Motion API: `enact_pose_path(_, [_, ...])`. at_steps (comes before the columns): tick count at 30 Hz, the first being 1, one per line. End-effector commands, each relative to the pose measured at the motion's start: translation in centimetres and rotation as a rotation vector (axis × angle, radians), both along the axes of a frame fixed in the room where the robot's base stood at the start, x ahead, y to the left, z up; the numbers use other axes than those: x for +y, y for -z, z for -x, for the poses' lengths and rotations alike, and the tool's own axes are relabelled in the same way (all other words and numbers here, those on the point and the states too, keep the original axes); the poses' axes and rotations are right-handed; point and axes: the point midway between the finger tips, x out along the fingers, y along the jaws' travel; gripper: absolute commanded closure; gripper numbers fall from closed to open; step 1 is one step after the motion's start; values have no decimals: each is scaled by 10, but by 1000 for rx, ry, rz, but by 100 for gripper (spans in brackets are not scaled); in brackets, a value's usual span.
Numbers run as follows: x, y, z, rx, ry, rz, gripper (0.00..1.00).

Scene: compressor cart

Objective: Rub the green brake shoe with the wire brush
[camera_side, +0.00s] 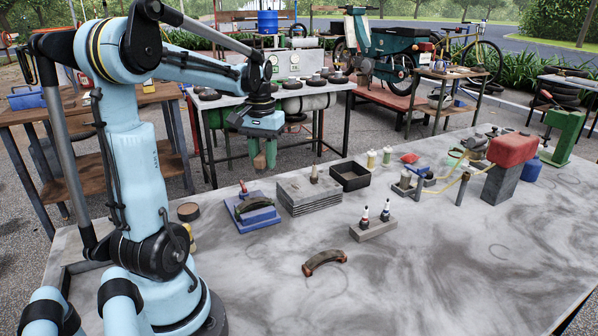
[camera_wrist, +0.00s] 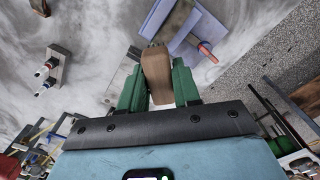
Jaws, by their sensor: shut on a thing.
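My gripper (camera_side: 263,158) hangs above the back left of the grey work table, its green fingers pointing down. In the wrist view, the gripper (camera_wrist: 158,92) is shut on a brown wooden piece, which looks like the handle of the wire brush (camera_wrist: 157,70). The fixture (camera_wrist: 165,18) is just beyond the brush in the wrist view. The brush is apart from the shoe.
A reddish-brown curved shoe (camera_side: 325,262) lies loose at the front. Stacked grey slabs (camera_side: 310,195), a black tray (camera_side: 350,176) and a block with two red-tipped bottles (camera_side: 373,229) stand right of the fixture. A red-topped vise-like block (camera_side: 512,149) is farther right. The front right is clear.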

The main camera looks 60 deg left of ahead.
Motion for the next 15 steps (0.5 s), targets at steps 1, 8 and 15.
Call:
enact_pose_path(1, [3,1,0,0,-6,0,93])
enact_pose_path(8, [4,12,0,0,-7,0,93])
enact_pose_path(15, [3,34,0,0,-6,0,93])
